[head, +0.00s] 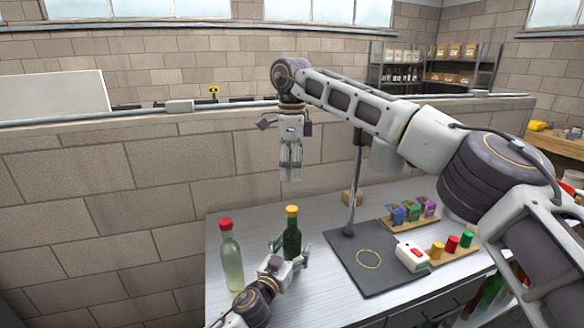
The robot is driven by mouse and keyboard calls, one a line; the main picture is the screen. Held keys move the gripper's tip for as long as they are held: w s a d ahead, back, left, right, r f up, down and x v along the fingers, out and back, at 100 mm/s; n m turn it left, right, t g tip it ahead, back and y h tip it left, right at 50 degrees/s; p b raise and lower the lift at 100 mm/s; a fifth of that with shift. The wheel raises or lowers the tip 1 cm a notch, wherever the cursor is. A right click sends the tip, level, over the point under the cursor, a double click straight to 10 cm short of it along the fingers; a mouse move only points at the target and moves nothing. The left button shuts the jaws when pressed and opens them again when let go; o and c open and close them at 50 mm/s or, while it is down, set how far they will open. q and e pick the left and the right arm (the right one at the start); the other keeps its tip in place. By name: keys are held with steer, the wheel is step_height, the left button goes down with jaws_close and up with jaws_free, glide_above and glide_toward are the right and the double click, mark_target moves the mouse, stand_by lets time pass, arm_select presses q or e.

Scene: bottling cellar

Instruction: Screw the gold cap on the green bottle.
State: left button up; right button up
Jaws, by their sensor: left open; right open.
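The dark green bottle (291,243) stands upright on the table, with a gold cap (291,211) on its mouth. I cannot tell how tightly the cap sits. My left gripper (292,250) is open low at the bottle, its fingers on either side of the body; contact is unclear. It hides the bottle's lower part. My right gripper (290,178) is open and empty, pointing down above the gold cap with a clear gap between them.
A pale bottle with a red cap (230,257) stands at the left. A dark mat (380,283) with a yellow ring and a stand's pole (355,185) is right of the green bottle.

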arm_select(q)
steer(key=shift+v, duration=5.6)
steer(key=shift+r, duration=0.1)
step_height(320, 180, up, 9)
steer(key=p, duration=0.9)
steer(key=shift+r+p, duration=0.45)
steer(key=shift+p, duration=0.05)
